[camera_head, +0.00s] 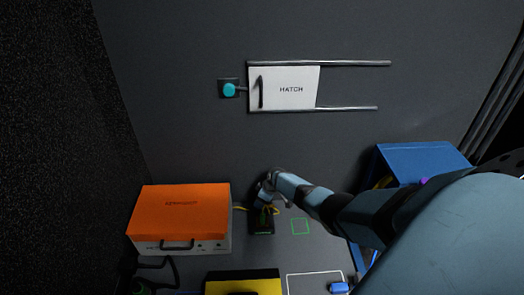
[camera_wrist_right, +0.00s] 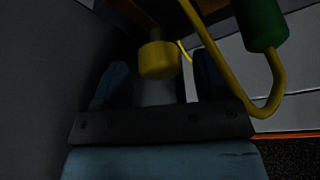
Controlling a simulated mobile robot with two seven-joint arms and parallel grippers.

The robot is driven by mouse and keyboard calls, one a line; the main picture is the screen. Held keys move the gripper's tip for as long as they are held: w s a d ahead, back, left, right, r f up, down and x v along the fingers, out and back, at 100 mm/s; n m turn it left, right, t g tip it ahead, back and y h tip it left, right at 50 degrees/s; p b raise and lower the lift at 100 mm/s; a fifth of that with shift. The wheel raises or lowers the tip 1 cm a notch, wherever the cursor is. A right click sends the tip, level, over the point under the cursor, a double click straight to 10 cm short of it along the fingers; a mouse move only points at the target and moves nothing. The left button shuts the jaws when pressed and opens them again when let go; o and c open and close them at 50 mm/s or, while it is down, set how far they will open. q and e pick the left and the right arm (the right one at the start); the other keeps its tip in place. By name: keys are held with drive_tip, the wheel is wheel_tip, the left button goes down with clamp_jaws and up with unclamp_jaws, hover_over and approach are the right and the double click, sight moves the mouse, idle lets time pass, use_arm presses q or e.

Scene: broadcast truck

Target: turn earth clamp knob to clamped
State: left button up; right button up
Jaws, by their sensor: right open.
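The earth clamp knob, a yellow cylinder (camera_wrist_right: 158,60), shows in the right wrist view between my right gripper's two fingers. I see a gap on either side of it, wider on the left. My right gripper (camera_head: 262,199) is open and reaches down to the black clamp unit (camera_head: 262,226) in the head view. There the gripper hides the knob. A yellow cable (camera_wrist_right: 222,70) loops past the right finger to a green cylinder (camera_wrist_right: 262,24). The knob's setting cannot be read. My left gripper is not in view.
An orange-topped case (camera_head: 180,212) stands left of the clamp unit. A yellow-topped box (camera_head: 242,281) lies in front. A blue panel (camera_head: 420,160) stands right, partly behind my arm. A white hatch plate (camera_head: 291,89) sits between two rails on the wall.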

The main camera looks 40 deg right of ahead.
drive_tip(key=c, duration=0.9)
